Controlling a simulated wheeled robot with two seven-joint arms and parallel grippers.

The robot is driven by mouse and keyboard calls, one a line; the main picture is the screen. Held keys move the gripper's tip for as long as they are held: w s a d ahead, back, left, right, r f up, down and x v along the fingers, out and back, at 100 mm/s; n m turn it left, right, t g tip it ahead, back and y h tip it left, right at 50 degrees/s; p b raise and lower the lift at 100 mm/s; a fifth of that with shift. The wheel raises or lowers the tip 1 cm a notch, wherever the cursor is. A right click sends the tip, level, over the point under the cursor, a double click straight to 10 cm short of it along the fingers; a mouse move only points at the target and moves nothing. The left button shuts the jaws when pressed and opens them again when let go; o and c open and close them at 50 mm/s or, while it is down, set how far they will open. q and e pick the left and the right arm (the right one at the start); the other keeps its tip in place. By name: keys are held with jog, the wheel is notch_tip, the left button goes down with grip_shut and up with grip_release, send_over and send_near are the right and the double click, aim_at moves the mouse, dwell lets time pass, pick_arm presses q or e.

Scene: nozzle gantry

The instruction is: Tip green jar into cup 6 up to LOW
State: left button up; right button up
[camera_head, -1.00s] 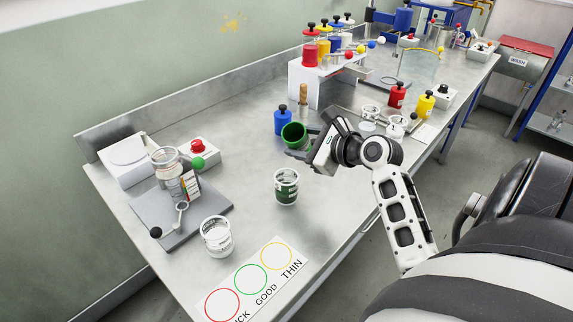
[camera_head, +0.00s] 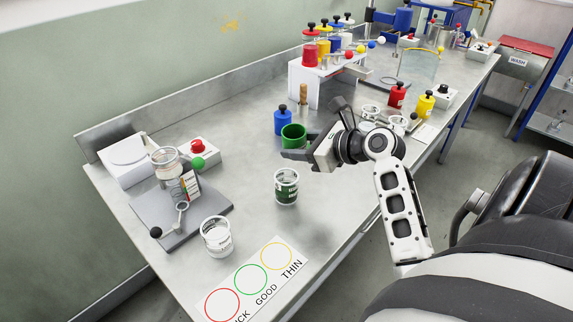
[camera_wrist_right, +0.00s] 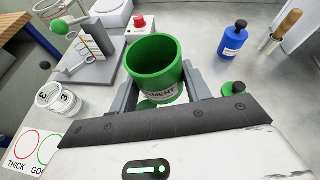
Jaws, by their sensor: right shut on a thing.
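My right gripper (camera_head: 300,155) is shut on the green jar (camera_head: 293,137), an open-topped jar that stands nearly upright in the jaws. In the right wrist view the jar (camera_wrist_right: 152,72) shows its open mouth and a partly hidden label between the fingers (camera_wrist_right: 155,95). A clear cup (camera_head: 286,188) with green filling stands on the table, below and in front of the jar in the head view. Its number and level marks are too small to read. A green lid with a black knob (camera_wrist_right: 234,90) lies beside the gripper in the right wrist view. My left gripper is not in view.
A white-marked cup (camera_head: 216,237) stands near the THICK/GOOD/THIN card (camera_head: 252,280). A blue jar (camera_head: 283,121) and a wooden-handled tool (camera_head: 303,95) stand close behind the green jar. A grey stand (camera_head: 170,215) with a clear vessel (camera_head: 167,162) is at the left.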

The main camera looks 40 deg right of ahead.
jog(key=shift+a+f+m+y, duration=0.15)
jog(key=shift+a+m+y, duration=0.05)
jog(key=shift+m+y, duration=0.25)
jog(key=shift+r, duration=1.5)
